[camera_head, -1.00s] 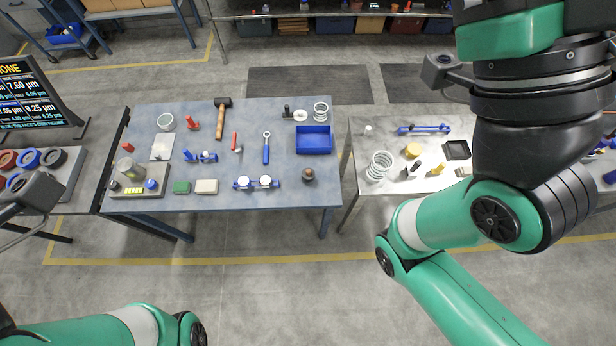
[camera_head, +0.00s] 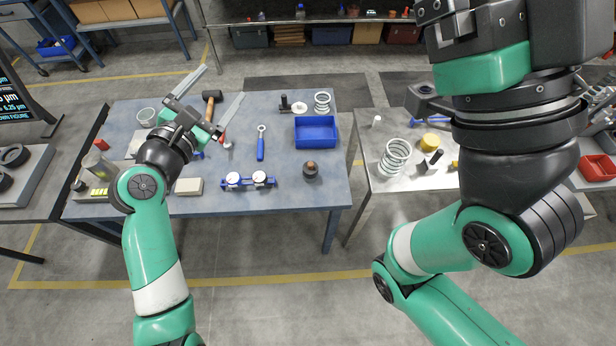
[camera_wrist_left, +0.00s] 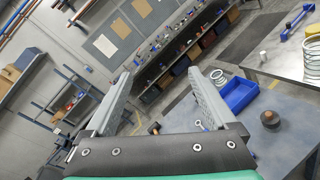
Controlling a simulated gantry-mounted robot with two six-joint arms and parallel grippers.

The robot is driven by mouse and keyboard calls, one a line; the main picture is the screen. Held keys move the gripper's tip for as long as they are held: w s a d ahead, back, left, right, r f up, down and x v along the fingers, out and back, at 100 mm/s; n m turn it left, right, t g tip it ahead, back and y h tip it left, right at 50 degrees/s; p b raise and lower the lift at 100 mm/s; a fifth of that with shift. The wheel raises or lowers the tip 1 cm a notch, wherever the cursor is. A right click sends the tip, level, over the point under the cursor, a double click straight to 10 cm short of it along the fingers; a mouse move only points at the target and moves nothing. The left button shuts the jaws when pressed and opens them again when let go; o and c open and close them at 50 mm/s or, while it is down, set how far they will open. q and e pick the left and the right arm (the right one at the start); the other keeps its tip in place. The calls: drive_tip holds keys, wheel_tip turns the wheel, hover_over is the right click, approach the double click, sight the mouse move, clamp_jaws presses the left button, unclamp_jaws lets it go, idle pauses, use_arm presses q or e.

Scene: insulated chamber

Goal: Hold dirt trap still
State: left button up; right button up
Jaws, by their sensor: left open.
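I cannot tell for sure which item is the dirt trap. A grey cylinder (camera_head: 93,163) stands on a low base at the left end of the blue-topped table, and a dark brown round part (camera_head: 310,169) stands near its right end; the brown part also shows in the left wrist view (camera_wrist_left: 269,118). My left gripper (camera_head: 220,86) is open and empty above the back left of the table, its two long grey fingers spread wide. They also show in the left wrist view (camera_wrist_left: 160,76).
The blue table (camera_head: 285,205) carries a hammer (camera_head: 210,103), a wrench (camera_head: 261,143), a blue bin (camera_head: 316,132), a blue bar with two gauges (camera_head: 247,181) and a beige block (camera_head: 189,187). A second table with a large spring (camera_head: 396,157) stands right. Floor in front is clear.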

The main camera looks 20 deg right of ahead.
use_arm(q)
drive_tip(key=s+d+f+n+g+b, duration=0.1)
drive_tip(key=d+f+b, duration=0.2)
drive_tip(key=f+b, duration=0.6)
drive_tip(key=s+d+f+n+g+b, duration=0.1)
drive_tip(key=f+b, duration=0.7)
drive_tip(key=f, duration=1)
drive_tip(key=s+d+f+n+g+h+b, duration=0.1)
drive_tip(key=s+d+f+g+b, duration=0.2)
drive_tip(key=f, duration=1.1)
drive_tip(key=shift+d+f+n+b, duration=0.1)
drive_tip(key=shift+d+n+b, duration=0.2)
drive_tip(key=shift+d+b, duration=2.15)
drive_tip(key=a+b, duration=0.1)
drive_tip(key=b, duration=0.1)
drive_tip(key=shift+f+b, duration=0.4)
drive_tip(key=shift+r, duration=0.1)
use_arm(e)
wheel_tip(320, 180, down, 30)
drive_tip(key=a, duration=0.1)
drive_tip(key=shift+s+a+r, duration=0.15)
drive_tip(key=shift+s, duration=0.05)
